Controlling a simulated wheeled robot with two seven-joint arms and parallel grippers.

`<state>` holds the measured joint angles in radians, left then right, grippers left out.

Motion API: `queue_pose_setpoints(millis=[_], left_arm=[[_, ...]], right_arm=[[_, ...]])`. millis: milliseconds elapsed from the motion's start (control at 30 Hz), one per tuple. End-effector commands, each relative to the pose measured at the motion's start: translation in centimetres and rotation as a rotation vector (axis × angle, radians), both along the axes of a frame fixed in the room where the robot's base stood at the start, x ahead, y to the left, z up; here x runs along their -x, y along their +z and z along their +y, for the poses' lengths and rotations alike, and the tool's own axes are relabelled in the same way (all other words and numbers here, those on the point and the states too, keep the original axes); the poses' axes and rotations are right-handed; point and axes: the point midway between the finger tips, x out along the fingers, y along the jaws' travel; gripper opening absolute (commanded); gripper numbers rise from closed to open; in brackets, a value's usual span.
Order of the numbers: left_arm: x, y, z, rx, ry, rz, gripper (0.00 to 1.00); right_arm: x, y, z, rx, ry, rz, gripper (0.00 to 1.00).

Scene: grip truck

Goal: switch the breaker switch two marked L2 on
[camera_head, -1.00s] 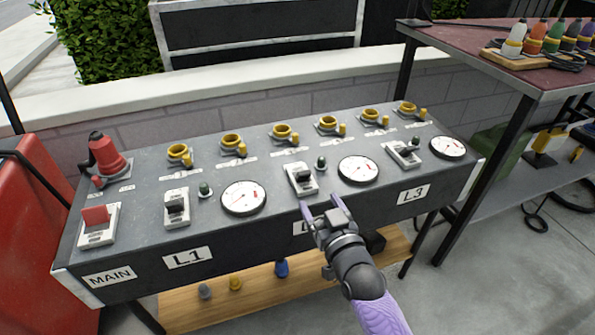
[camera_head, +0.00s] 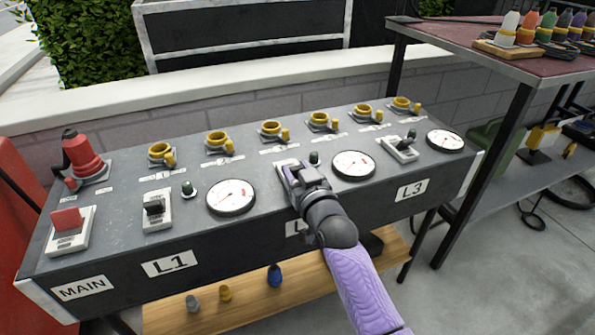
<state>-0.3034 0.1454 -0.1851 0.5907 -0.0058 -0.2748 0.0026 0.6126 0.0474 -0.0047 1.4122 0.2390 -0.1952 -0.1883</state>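The L2 breaker switch (camera_head: 285,165) is in the middle of the dark breaker box (camera_head: 110,240), mostly hidden behind my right gripper; I cannot tell its lever position. My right gripper (camera_head: 291,172) is over this switch, its fingertips at or just above the plate. The finger gap and any contact with the lever are hard to see. The L2 label (camera_head: 291,228) is largely covered by my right arm. My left gripper is not in view.
The L1 switch (camera_head: 157,210), red main switch (camera_head: 69,231) and L3 switch (camera_head: 399,149) sit on the same panel. Round gauges (camera_head: 231,197) and yellow-capped sockets (camera_head: 217,143) surround them. A red-topped table (camera_head: 450,48) stands right.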

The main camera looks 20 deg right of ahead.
Motion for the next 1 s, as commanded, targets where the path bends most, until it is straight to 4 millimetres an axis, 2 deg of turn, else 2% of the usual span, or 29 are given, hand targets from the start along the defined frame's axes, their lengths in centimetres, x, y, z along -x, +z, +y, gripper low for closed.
queue_pose_setpoints(millis=[33, 133, 167, 467, 767, 1000], left_arm=[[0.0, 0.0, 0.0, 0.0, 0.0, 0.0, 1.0], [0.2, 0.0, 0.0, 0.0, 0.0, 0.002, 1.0], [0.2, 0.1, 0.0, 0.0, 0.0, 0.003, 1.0], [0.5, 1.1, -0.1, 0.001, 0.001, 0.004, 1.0], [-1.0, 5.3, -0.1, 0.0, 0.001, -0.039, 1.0], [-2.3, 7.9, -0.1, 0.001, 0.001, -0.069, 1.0]], right_arm=[[0.0, 0.0, 0.0, 0.0, 0.0, 0.0, 0.22], [0.0, 0.0, 0.0, 0.0, 0.0, 0.0, 0.01], [0.0, 0.0, 0.0, 0.0, 0.0, 0.0, 0.0], [-0.1, 0.5, 0.0, 0.001, 0.0, 0.027, 0.0], [-0.7, 1.8, 0.0, 0.008, 0.0, 0.208, 0.0], [-1.6, 1.6, 0.0, 0.017, -0.001, 0.436, 0.0]])
